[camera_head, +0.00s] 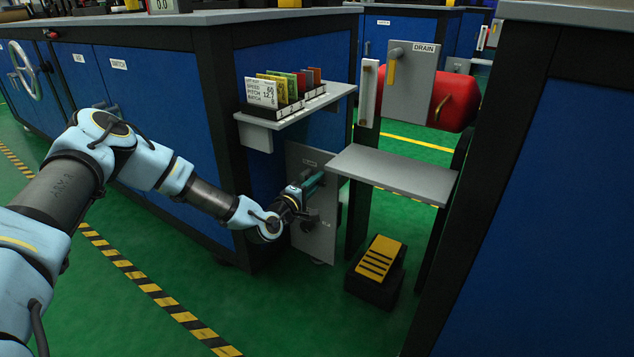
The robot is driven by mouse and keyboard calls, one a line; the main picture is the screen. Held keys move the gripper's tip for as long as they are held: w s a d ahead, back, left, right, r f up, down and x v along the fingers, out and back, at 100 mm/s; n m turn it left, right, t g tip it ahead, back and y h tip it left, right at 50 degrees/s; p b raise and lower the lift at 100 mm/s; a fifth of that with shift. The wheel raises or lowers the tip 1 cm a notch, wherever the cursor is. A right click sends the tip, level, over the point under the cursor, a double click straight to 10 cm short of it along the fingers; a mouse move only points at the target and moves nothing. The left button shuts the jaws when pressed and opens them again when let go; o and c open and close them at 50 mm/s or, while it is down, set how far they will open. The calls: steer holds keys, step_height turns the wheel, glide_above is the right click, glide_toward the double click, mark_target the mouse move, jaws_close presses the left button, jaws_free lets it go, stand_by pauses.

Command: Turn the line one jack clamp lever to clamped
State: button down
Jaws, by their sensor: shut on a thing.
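A grey upright plate (318,242) is fixed low on the end of the blue cabinet. A teal-green lever (313,184) sticks out in front of it, tilted up to the right; it looks like the jack clamp lever. My gripper (299,192) is at the lever's lower left end and is shut on it. The fingers are small and dark here, and they and my wrist hide part of the lever and its pivot. A dark knob shows on the plate just below the gripper. No label for the clamp positions is readable.
A grey shelf (388,172) juts out right of the plate. A card rack (290,97) stands on a ledge above. A black and yellow pedal block (377,268) sits on the floor. A DRAIN panel (408,85) and red tank (452,100) are behind. Green floor is free in front.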

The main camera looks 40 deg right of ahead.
steer(key=w+a+f+m+b, duration=0.1)
steer(key=w+f+m, duration=0.3)
steer(key=m, duration=1.3)
steer(key=shift+w+a+f+m+b, duration=0.15)
steer(key=shift+w+f+m+b, duration=0.2)
steer(key=shift+f+b, duration=0.1)
stand_by(0.3)
steer(key=c, duration=0.8)
jaws_free()
steer(key=p+v, duration=0.2)
steer(key=v, duration=0.8)
steer(key=shift+a+p, duration=0.35)
steer(key=shift+p, duration=0.05)
steer(key=shift+a, duration=0.15)
